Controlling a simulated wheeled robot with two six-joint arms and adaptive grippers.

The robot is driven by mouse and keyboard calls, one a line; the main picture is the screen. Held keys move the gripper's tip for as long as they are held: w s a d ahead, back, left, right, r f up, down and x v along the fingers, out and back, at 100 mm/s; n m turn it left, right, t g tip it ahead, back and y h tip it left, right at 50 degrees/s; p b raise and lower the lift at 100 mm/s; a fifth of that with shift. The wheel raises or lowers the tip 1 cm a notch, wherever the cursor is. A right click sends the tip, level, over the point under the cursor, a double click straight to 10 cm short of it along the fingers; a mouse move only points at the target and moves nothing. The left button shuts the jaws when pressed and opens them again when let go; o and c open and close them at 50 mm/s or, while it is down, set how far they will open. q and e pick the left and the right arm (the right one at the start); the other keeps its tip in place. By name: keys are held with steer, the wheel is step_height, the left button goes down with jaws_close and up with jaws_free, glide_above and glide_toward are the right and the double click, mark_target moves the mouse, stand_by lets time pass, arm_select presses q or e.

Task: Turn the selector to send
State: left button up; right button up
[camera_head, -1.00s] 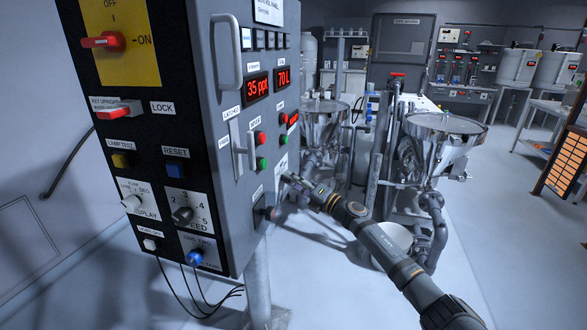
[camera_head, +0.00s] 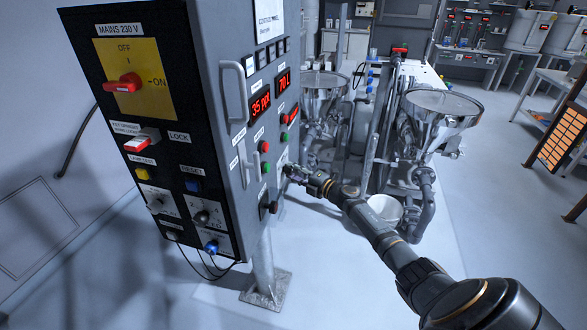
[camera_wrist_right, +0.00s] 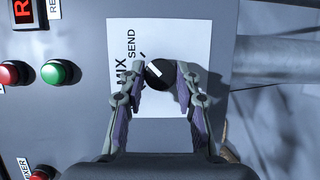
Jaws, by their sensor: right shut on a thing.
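The selector is a round black knob (camera_wrist_right: 158,73) with a white pointer mark, on a white label plate (camera_wrist_right: 205,40) marked MIX and SEND. In the right wrist view the mark slants toward the upper left, near the lettering. My right gripper (camera_wrist_right: 162,82) has one finger on each side of the knob and is shut on it. In the head view my right gripper (camera_head: 292,173) reaches the side face of the grey control cabinet (camera_head: 232,100); the knob is too small and covered to make out there. My left gripper is in neither view.
Red and green buttons (camera_wrist_right: 60,71) lie left of the plate in the wrist view. A vertical handle (camera_head: 234,92) stands out from the cabinet's side. Steel hoppers (camera_head: 440,105) and pipes stand beyond my right arm. The floor right of the cabinet's foot is bare.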

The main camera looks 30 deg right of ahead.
stand_by(0.3)
steer(key=o, duration=1.1)
steer(key=shift+o, duration=0.2)
steer(key=v, duration=1.2)
